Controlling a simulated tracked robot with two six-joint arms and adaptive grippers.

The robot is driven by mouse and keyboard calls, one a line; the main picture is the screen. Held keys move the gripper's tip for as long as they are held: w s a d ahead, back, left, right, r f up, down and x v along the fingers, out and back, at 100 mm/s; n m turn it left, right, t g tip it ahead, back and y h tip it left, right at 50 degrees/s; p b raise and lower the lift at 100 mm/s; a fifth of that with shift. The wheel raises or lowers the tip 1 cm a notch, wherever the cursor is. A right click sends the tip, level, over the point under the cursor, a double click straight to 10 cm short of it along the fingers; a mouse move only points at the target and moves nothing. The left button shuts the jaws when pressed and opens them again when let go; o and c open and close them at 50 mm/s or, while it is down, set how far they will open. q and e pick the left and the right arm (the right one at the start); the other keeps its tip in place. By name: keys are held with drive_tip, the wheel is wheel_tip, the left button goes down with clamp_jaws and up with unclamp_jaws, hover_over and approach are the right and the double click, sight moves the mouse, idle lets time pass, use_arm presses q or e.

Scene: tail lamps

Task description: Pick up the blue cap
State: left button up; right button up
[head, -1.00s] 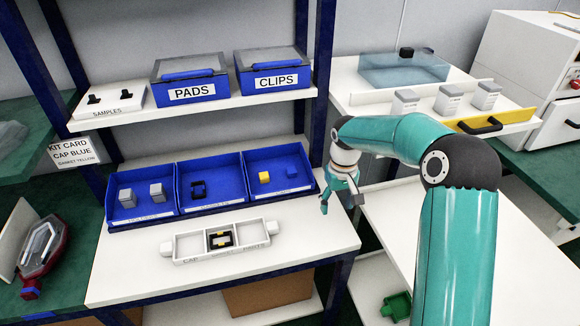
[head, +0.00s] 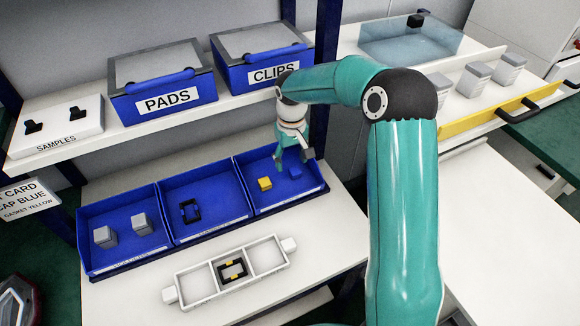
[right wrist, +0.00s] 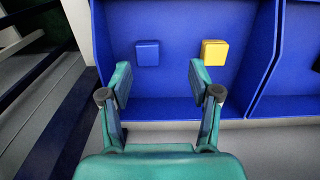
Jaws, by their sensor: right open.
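The blue cap (head: 295,172) lies in the right compartment of the blue bin (head: 322,192), to the right of a yellow cap (head: 265,183). In the right wrist view the blue cap (right wrist: 147,53) sits ahead, between the lines of the two fingers, nearer the left one. The yellow cap (right wrist: 214,52) is ahead of the right finger. My right gripper (head: 294,158) is open and empty over the right compartment, close to the blue cap; it also shows in the right wrist view (right wrist: 159,88). My left gripper is in neither view.
A white kit tray (head: 190,289) with a black and yellow part stands in front of the bin. The bin's other compartments hold a black part (head: 190,210) and grey blocks (head: 105,237). A shelf above bears PADS (head: 165,100) and CLIPS (head: 270,74) boxes.

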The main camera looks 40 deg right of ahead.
sight(297, 174)
drive_tip(key=shift+s+d+f, duration=0.1)
drive_tip(key=shift+s+f, duration=0.05)
drive_tip(key=shift+f, duration=0.25)
drive_tip(key=shift+s+d+f, duration=0.15)
drive_tip(key=shift+d+f, duration=0.05)
drive_tip(key=shift+f, duration=0.05)
drive_tip(key=f, duration=0.2)
drive_tip(key=d+f+p, duration=0.1)
drive_tip(key=f, duration=0.1)
drive_tip(key=shift+s+f, duration=0.15)
drive_tip(key=shift+f, duration=0.25)
drive_tip(key=c, duration=0.9)
